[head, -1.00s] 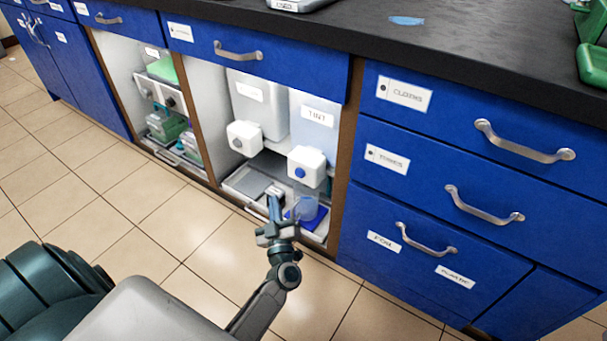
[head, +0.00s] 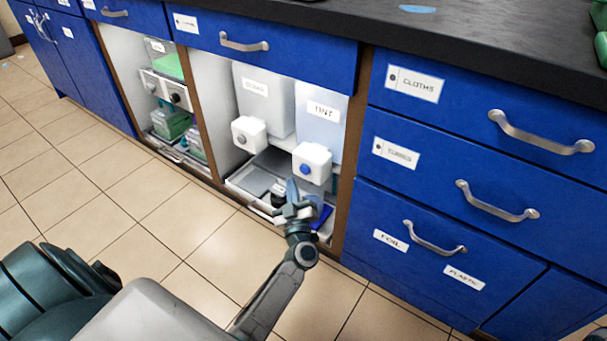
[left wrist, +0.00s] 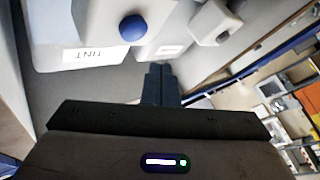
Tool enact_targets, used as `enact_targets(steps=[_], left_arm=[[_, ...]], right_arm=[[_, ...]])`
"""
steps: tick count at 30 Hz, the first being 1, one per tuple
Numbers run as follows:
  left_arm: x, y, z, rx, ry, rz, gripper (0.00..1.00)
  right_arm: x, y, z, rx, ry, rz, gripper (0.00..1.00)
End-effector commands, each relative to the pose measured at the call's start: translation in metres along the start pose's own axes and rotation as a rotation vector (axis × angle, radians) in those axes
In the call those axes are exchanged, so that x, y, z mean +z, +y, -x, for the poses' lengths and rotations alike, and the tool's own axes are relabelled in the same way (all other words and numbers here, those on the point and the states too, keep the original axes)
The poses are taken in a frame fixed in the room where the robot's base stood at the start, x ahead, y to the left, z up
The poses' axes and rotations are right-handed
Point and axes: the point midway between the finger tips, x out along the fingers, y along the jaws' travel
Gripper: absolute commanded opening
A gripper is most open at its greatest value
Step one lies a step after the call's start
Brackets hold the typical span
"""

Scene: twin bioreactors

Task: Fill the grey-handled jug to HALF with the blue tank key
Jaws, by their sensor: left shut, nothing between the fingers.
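The blue tank key (head: 305,169) is a round blue knob on the white tap box (head: 318,155) of the tank labelled TINT (head: 322,132). It also shows in the left wrist view (left wrist: 132,28). My left gripper (head: 292,188) is in front of the cabinet opening, just below and left of that key and apart from it. Its fingers are shut and empty, side by side in the left wrist view (left wrist: 160,85). The jug is largely hidden behind the gripper, so I cannot make out its handle or level. A blue patch (head: 325,212) shows beside the gripper. My right gripper is out of view.
A second tank (head: 262,105) with a grey-knobbed tap (head: 241,139) stands to the left. A pale tray (head: 247,181) lies beneath the taps. Blue drawers with metal handles (head: 497,202) flank the opening on the right. The tiled floor (head: 150,200) in front is clear.

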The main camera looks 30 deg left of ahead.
Motion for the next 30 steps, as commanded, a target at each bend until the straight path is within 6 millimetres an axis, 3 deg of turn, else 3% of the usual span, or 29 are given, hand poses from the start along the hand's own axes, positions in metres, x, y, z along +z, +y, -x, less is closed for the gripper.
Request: enact_targets(steps=[10,30], left_arm=[[0.014,0.014,-0.019,-0.001,0.000,0.000,0.00],[0.015,0.014,-0.020,-0.001,0.000,0.000,0.00]], right_arm=[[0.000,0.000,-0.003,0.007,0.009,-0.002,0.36],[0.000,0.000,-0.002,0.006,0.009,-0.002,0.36]])
